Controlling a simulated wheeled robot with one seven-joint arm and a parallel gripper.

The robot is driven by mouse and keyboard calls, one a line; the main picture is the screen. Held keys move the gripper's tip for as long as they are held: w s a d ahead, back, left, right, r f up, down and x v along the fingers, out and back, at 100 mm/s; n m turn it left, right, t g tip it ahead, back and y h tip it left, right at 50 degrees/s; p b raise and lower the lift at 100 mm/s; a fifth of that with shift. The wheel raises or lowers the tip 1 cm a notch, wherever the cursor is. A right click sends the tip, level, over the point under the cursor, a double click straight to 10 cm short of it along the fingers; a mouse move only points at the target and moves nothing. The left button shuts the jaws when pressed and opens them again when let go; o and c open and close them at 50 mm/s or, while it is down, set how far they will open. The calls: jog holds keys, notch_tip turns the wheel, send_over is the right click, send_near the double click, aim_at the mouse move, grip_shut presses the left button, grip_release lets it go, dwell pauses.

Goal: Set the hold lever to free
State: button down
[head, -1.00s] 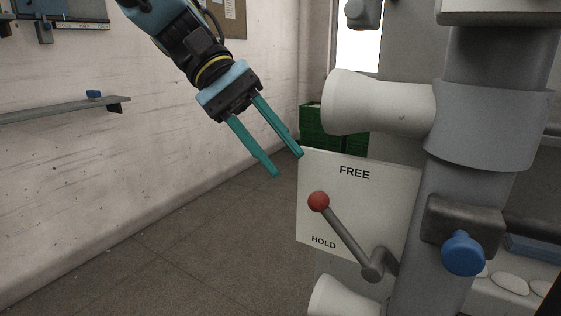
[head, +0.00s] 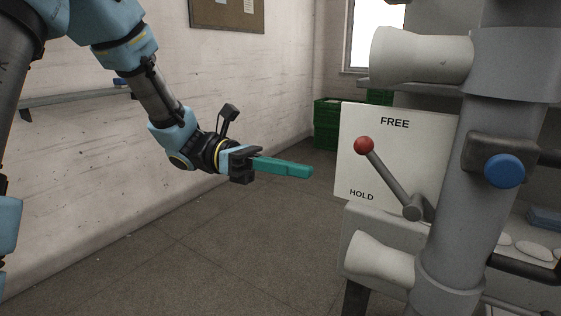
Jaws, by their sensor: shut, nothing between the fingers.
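The hold lever (head: 388,178) is a grey rod with a red ball knob (head: 364,145), pivoted at its lower right on the machine. It slants up and to the left in front of a white plate (head: 433,133). The plate reads FREE at the top and HOLD at the lower left. The knob stands between the two words. My gripper (head: 308,171) has teal fingers, shut with nothing between them. It points right, to the left of the plate and a little lower than the knob in the picture, apart from the lever.
A grey column with a blue knob (head: 504,171) stands right of the lever. White cones (head: 421,55) stick out above and below (head: 377,259) the plate. Green crates (head: 327,124) stand behind. The floor left of the machine is clear.

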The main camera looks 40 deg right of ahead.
jog(key=p, duration=0.1)
send_near(387, 176)
jog(key=s+f, duration=0.1)
jog(key=shift+s+d+r+p, duration=0.75)
jog(key=shift+s+d+r, duration=0.2)
jog(key=shift+d, duration=0.15)
